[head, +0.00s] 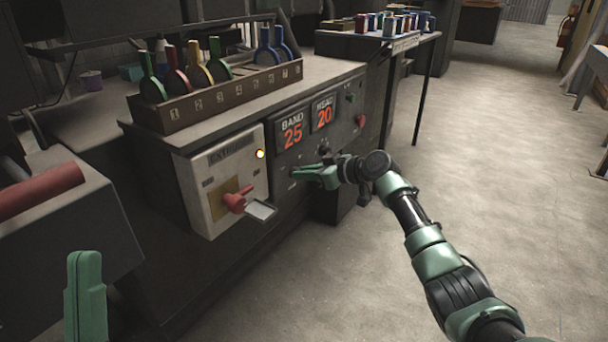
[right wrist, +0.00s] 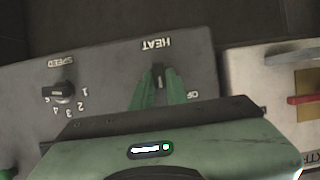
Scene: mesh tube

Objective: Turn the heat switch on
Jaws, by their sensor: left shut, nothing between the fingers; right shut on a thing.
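The heat switch (right wrist: 159,70) is a small dark knob on the grey control panel, under the upside-down label HEAT in the right wrist view. My right gripper (right wrist: 160,84) is shut on it, with a green finger on each side. An OFF mark beside the switch is partly covered by a finger. In the head view my right gripper (head: 301,173) reaches the panel below the orange displays and hides the switch. My left gripper (head: 85,262) is shut and empty at the lower left, away from the panel.
A speed knob (right wrist: 63,93) sits beside the heat switch. A white extruder box (head: 213,172) with a red lever (head: 236,200) and a lit yellow lamp stands left of the panel. A rack (head: 220,96) of coloured-handled tools is above.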

